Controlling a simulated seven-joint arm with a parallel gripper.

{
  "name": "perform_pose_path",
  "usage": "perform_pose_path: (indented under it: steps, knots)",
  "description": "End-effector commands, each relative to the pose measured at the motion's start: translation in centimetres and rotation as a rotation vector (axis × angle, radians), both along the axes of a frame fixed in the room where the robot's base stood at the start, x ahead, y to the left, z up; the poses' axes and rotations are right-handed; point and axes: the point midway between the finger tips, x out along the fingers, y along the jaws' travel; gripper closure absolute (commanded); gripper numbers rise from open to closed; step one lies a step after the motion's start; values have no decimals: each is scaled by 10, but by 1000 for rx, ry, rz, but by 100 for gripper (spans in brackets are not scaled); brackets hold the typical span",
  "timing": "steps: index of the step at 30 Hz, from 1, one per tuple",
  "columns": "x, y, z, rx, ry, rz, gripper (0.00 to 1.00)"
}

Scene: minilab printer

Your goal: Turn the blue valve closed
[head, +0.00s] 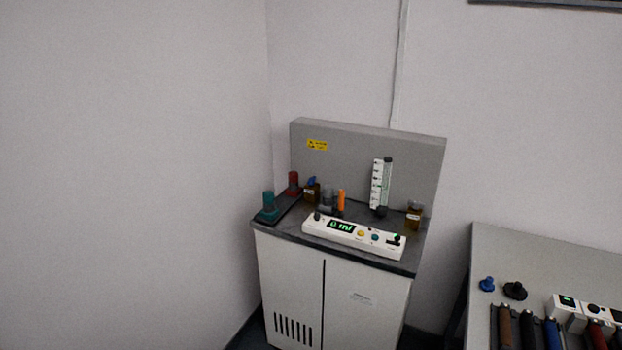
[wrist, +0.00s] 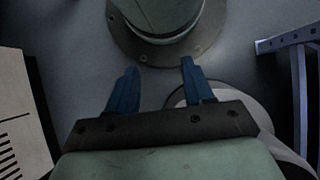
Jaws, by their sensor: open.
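A small blue knob-like piece (head: 487,284) sits on the grey table at the right of the head view. A second small blue part (head: 311,181) shows at the top of a brown bottle on the cabinet. I cannot tell which of them is the blue valve. My gripper (wrist: 156,80) shows only in the wrist view, with its two blue fingers spread apart and nothing between them. It points down over the floor and a round bolted base, away from both blue parts.
A cabinet (head: 335,295) carries a white control panel (head: 353,237), a teal-topped item (head: 268,200), a red one (head: 293,181) and several bottles. The right table (head: 560,262) holds a black knob (head: 515,290) and several coloured handles. Open floor lies around the base.

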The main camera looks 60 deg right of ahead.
Motion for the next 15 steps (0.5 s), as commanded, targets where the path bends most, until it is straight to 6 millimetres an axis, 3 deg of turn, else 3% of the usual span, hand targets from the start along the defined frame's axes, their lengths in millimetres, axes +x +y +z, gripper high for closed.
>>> perform_pose_path:
  steps: [7,15]
  knots:
    - [77,-48,12,-87,-45,-76,48]
    - [150,-118,45,-204,-83,-177,48]
